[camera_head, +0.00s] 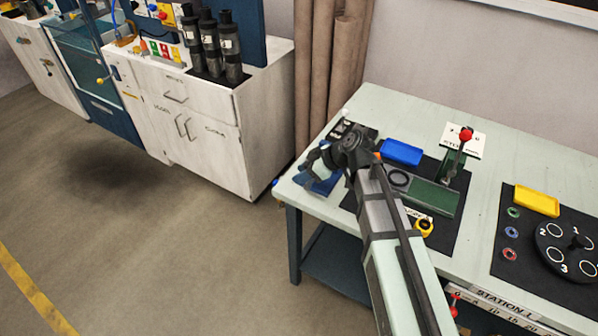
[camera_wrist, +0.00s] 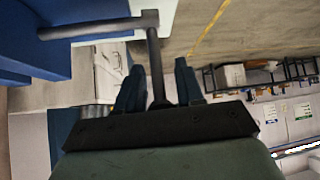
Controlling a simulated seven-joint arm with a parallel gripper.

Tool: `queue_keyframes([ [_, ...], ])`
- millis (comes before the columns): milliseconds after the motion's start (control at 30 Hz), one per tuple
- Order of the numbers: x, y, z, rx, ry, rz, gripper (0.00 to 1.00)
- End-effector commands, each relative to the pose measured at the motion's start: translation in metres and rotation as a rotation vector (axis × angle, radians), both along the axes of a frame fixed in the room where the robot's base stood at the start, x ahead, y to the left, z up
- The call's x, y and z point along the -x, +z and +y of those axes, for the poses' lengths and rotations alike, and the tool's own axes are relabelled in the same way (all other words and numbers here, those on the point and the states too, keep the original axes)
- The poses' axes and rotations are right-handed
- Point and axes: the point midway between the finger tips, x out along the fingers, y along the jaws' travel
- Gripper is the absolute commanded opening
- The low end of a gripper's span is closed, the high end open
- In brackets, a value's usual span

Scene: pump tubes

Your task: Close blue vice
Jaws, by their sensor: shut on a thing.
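The blue vice (camera_head: 318,184) sits at the left end of the table, partly hidden by my arm. In the wrist view its blue body (camera_wrist: 30,45) fills the upper left. A dark T-shaped vice handle (camera_wrist: 95,29) shows beside it, with one bar running down between my fingers. My gripper (camera_wrist: 158,80) is shut on this bar, one blue-grey finger on each side. In the head view my gripper (camera_head: 322,157) is over the vice, and its fingertips are hard to make out. I cannot tell how wide the vice jaws are apart.
A blue tray (camera_head: 402,152), a green block (camera_head: 432,197) and a red-knobbed lever (camera_head: 466,134) stand right of my arm. A yellow tray (camera_head: 537,201) and a black dial (camera_head: 566,248) are farther right. The table's left edge is close to the vice, with open floor beyond.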

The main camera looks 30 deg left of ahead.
Motion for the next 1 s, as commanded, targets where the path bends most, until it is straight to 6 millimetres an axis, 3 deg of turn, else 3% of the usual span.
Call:
queue_keyframes([
  [500, 0.002, -0.001, -0.026, -0.404, 0.0, 0.002, 0.0],
  [1000, 0.002, -0.002, -0.032, -0.531, 0.004, 0.001, 0.0],
])
